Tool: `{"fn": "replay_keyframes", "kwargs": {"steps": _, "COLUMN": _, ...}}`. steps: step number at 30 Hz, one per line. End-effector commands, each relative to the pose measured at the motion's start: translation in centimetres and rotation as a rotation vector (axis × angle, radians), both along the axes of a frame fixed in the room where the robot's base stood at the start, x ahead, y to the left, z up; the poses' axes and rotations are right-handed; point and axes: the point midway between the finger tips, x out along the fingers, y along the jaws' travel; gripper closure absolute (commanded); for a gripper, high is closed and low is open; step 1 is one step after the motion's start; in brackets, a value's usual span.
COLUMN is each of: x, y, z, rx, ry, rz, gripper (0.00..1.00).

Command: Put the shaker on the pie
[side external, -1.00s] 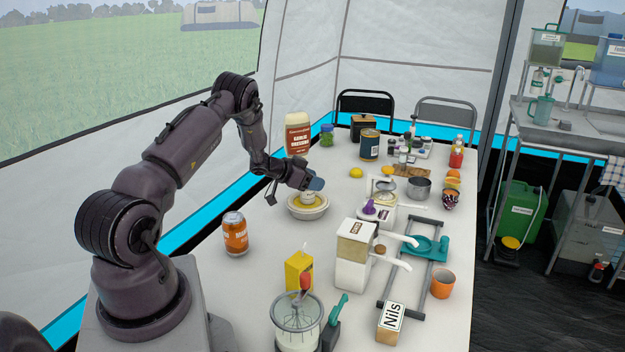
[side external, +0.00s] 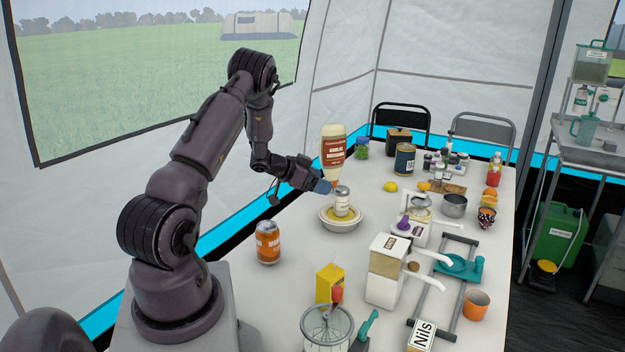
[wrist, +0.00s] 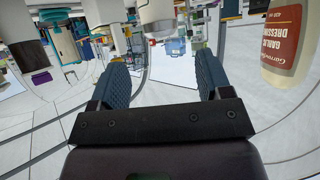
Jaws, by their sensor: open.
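The shaker (side external: 342,200), white with a grey metal top, stands upright on the yellow pie (side external: 328,214), which sits in a pale round dish (side external: 341,226). My gripper (side external: 326,187) is just left of and slightly above the shaker in the side view, clear of it as far as I can tell. In the wrist view my gripper (wrist: 164,80) has its blue fingers wide apart with nothing between them. A pale rounded object at the top of the wrist view, beyond the fingers, may be the shaker or its dish; I cannot tell.
A garlic dressing bottle (side external: 332,150) stands close behind my gripper and shows at right in the wrist view (wrist: 287,45). An orange can (side external: 268,242) stands front left. A white machine (side external: 388,270) and a lemon (side external: 390,187) are to the right. Table between can and dish is clear.

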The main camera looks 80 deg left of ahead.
Motion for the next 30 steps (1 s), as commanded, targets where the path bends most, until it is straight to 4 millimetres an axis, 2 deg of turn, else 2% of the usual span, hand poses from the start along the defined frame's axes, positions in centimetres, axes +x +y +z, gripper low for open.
{"fn": "replay_keyframes", "kwargs": {"steps": 4, "x": -1.4, "y": -0.1, "z": 0.8, "rx": 0.001, "ry": -0.001, "rz": 0.001, "gripper": 0.28}}
{"fn": "replay_keyframes", "kwargs": {"steps": 8, "x": -0.8, "y": -0.3, "z": 2.5, "rx": 0.036, "ry": -0.003, "rz": 0.017, "gripper": 0.28}}
{"fn": "replay_keyframes", "kwargs": {"steps": 11, "x": 1.5, "y": -0.9, "z": 6.1, "rx": 0.116, "ry": -0.003, "rz": 0.068, "gripper": 0.28}}
{"fn": "replay_keyframes", "kwargs": {"steps": 14, "x": 4.2, "y": -2.7, "z": 11.2, "rx": 0.205, "ry": 0.001, "rz": 0.149, "gripper": 0.28}}
{"fn": "replay_keyframes", "kwargs": {"steps": 15, "x": 5.0, "y": -3.9, "z": 13.2, "rx": 0.231, "ry": 0.007, "rz": 0.184, "gripper": 0.28}}
{"fn": "replay_keyframes", "kwargs": {"steps": 18, "x": 6.0, "y": -7.7, "z": 17.7, "rx": 0.264, "ry": 0.033, "rz": 0.260, "gripper": 0.28}}
{"fn": "replay_keyframes", "kwargs": {"steps": 22, "x": 5.3, "y": -14.0, "z": 21.9, "rx": 0.244, "ry": 0.094, "rz": 0.314, "gripper": 0.28}}
{"fn": "replay_keyframes", "kwargs": {"steps": 26, "x": 2.7, "y": -21.3, "z": 24.2, "rx": 0.182, "ry": 0.186, "rz": 0.303, "gripper": 0.28}}
{"fn": "replay_keyframes", "kwargs": {"steps": 30, "x": -2.1, "y": -29.3, "z": 24.6, "rx": 0.096, "ry": 0.318, "rz": 0.213, "gripper": 0.28}}
